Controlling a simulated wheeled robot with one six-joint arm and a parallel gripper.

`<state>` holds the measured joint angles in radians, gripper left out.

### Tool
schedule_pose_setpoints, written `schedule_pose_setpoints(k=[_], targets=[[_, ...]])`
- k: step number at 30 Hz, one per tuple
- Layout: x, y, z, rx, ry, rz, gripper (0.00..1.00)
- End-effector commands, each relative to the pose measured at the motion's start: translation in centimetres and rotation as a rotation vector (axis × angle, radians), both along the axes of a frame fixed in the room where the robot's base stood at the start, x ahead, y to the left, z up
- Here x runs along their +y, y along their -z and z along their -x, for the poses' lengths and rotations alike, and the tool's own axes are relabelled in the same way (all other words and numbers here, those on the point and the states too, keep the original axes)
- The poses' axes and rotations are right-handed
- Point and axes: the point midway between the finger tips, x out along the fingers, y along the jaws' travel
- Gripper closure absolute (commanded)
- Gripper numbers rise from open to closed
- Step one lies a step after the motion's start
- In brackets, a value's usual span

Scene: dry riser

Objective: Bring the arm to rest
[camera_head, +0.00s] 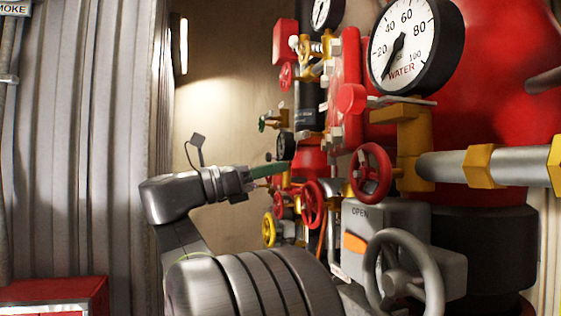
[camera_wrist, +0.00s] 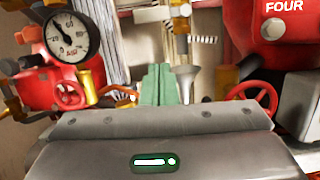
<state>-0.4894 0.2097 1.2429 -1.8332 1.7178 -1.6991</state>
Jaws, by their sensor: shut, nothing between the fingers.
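My arm reaches in from the bottom of the head view, and its wrist is bent toward the right. My gripper (camera_head: 284,167) has green fingers that point at the riser pipework. In the wrist view the two green fingers of my gripper (camera_wrist: 159,70) are together, with nothing between them. In the head view the fingertips overlap the red and yellow valves behind them. I cannot tell whether they touch anything.
A red riser (camera_head: 480,105) with a white water gauge (camera_head: 405,42) fills the right. Red handwheels (camera_head: 370,174) and a grey handwheel (camera_head: 403,283) stick out near my arm. A corrugated wall (camera_head: 80,150) and red box (camera_head: 55,296) stand left. Open space lies between wall and arm.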

Motion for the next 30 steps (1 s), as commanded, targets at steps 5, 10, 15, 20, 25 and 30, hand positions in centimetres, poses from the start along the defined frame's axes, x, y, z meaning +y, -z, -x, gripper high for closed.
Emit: schedule_pose_setpoints(k=[5, 10, 15, 20, 25, 30], targets=[[3.3, 1.1, 0.8, 0.003, -0.003, 0.001, 1.0], [5.6, 1.7, 1.6, 0.004, -0.001, 0.001, 1.0], [6.6, 1.9, 2.0, 0.004, 0.001, 0.0, 1.0], [6.7, 1.9, 2.1, 0.004, 0.002, 0.0, 1.0], [6.6, 1.9, 2.0, 0.005, 0.002, 0.0, 1.0], [6.0, 1.7, 1.9, 0.004, 0.004, 0.0, 1.0]])
